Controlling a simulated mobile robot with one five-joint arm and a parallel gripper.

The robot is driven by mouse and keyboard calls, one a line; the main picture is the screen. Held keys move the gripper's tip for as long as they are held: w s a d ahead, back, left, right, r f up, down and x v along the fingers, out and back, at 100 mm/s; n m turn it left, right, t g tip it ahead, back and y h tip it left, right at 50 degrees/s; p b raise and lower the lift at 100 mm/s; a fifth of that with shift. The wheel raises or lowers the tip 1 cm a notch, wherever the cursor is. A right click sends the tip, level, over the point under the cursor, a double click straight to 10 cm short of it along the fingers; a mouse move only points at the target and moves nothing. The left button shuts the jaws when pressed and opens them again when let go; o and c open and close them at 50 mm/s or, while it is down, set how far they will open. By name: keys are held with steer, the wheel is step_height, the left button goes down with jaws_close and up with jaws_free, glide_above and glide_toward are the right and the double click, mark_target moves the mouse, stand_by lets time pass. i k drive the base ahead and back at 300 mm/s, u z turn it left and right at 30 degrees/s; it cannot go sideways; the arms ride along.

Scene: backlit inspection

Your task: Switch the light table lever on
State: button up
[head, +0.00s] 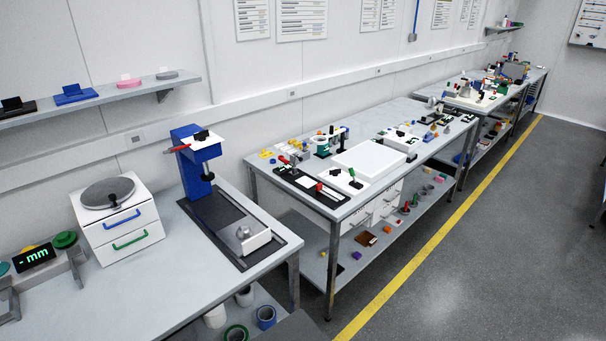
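A flat white panel (368,158), which looks like the light table, lies on the middle workbench. A white block (343,181) stands at its near left side. A small dark lever-like part (354,183) sits on this block; it is too small to tell whether it is on or off. My gripper is not in view, and nothing is seen touching the panel or the block.
The middle workbench (262,168) also carries a black rail fixture (300,180) with red parts and several small coloured items. The near bench (150,290) holds a blue-column stand (190,150) and a white drawer unit (118,218). Open grey floor (480,240) lies right of a yellow line (440,229).

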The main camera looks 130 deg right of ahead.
mark_target(351, 170)
steer(key=z, duration=4.8)
steer(key=i, duration=1)
steer(key=z, duration=0.05)
